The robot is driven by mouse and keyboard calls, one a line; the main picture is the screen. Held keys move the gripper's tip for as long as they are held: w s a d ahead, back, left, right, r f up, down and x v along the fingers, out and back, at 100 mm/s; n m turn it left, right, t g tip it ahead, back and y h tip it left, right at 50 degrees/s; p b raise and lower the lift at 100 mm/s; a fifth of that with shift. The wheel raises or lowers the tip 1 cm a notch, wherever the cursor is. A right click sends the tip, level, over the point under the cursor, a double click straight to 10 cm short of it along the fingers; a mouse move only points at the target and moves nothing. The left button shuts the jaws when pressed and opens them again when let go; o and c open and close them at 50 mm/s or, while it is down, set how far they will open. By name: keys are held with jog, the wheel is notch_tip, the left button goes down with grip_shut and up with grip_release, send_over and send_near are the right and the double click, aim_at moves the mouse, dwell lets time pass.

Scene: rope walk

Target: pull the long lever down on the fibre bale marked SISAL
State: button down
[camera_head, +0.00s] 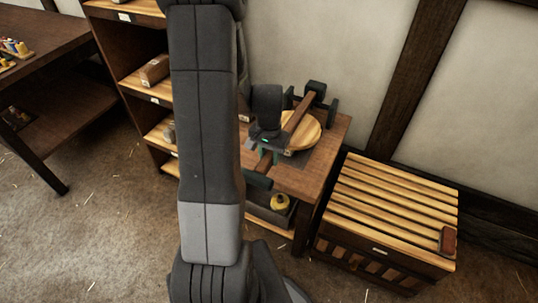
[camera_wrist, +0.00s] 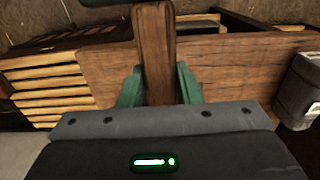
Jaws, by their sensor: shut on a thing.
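A long wooden lever (camera_head: 299,112) slants over a round pale wooden disc (camera_head: 312,134) on a small brown table, joined to a dark bracket (camera_head: 316,88) at its far end. My gripper (camera_head: 266,152) is at the lever's near end, partly hidden by my own wrist. In the wrist view the brown lever (camera_wrist: 155,45) stands between the two green fingers of my gripper (camera_wrist: 158,88), which is shut on it. I see no fibre bale clearly and can read no SISAL mark.
The table (camera_head: 333,135) stands against the wall. A slatted wooden crate (camera_head: 385,205) with a reddish-brown block (camera_head: 448,240) on it is to the right. A shelf unit (camera_head: 128,50) is to the left. A yellow object (camera_head: 280,202) sits low under the table.

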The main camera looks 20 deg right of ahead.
jog(key=shift+s+a+f+b, duration=0.1)
jog(key=shift+f+b, duration=0.9)
jog(key=shift+b, duration=0.25)
jog(key=shift+s, duration=0.1)
jog(key=shift+a, duration=0.1)
jog(key=c, duration=1)
grip_release()
jog(key=shift+f, duration=0.1)
jog(key=shift+c, duration=0.2)
notch_tip(320, 180, up, 14)
jog(key=p, duration=0.2)
jog(key=shift+s+a, duration=0.2)
